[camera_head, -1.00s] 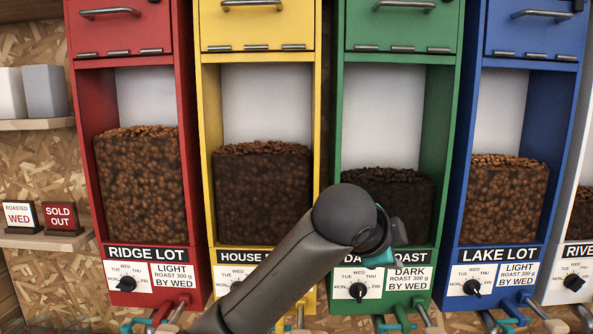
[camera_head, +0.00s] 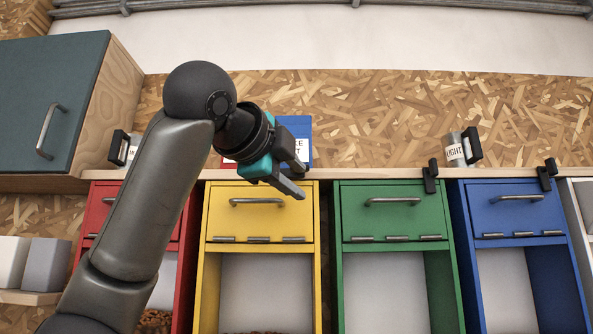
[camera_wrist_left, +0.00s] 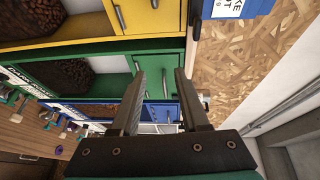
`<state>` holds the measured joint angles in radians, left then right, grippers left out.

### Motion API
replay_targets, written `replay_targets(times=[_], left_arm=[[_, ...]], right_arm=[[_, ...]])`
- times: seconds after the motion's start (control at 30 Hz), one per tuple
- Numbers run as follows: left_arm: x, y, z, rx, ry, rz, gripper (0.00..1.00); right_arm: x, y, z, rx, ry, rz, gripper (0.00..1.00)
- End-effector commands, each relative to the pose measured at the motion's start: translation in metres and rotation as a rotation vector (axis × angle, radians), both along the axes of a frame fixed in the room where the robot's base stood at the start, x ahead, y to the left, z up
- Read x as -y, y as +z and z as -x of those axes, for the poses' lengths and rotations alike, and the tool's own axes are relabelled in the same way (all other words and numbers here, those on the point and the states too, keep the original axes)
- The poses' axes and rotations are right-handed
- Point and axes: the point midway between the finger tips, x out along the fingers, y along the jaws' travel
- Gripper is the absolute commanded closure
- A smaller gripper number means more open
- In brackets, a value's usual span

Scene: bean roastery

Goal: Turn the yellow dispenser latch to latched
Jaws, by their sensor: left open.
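The yellow dispenser (camera_head: 225,222) has its lid with a grey bar handle (camera_head: 257,202) closed, and it also shows at the top of the left wrist view (camera_wrist_left: 75,25). My left gripper (camera_head: 300,180) is open and empty in front of the upper right corner of the yellow dispenser, by the shelf edge. The yellow dispenser's latch is not clearly seen in the head view; the gripper covers part of that corner. A dark upright piece (camera_wrist_left: 196,18) by the yellow front in the left wrist view may be it, but I cannot tell. My right gripper is not in view.
The green dispenser (camera_head: 350,222) and blue dispenser (camera_head: 480,215) stand to the right, with black latches (camera_head: 430,180) (camera_head: 546,174) at their top right corners. Behind the gripper is a blue sign (camera_head: 297,127). A labelled container (camera_head: 455,150) stands on the shelf. A teal cabinet (camera_head: 60,90) hangs left.

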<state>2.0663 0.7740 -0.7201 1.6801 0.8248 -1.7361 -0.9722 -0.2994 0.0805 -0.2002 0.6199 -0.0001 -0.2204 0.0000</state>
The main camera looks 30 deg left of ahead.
Motion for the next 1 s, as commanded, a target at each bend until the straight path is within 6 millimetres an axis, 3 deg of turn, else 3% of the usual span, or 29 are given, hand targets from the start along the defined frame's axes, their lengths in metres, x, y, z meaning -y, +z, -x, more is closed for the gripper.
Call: replay_targets(times=[0.03,0.2,0.37,0.57,1.0], left_arm=[[-0.009,0.017,0.017,0.027,0.009,-0.005,0.55],[-0.024,0.046,0.051,0.075,0.022,-0.020,0.55],[-0.030,0.055,0.059,0.086,0.026,-0.026,0.55],[-0.034,0.056,0.036,0.083,0.027,-0.025,0.55],[-0.048,0.057,-0.056,0.083,0.025,-0.023,0.55]], right_arm=[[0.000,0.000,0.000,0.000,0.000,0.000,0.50],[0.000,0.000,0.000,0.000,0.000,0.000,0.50],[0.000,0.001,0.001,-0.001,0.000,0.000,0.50],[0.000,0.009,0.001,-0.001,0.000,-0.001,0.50],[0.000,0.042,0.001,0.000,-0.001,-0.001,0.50]])
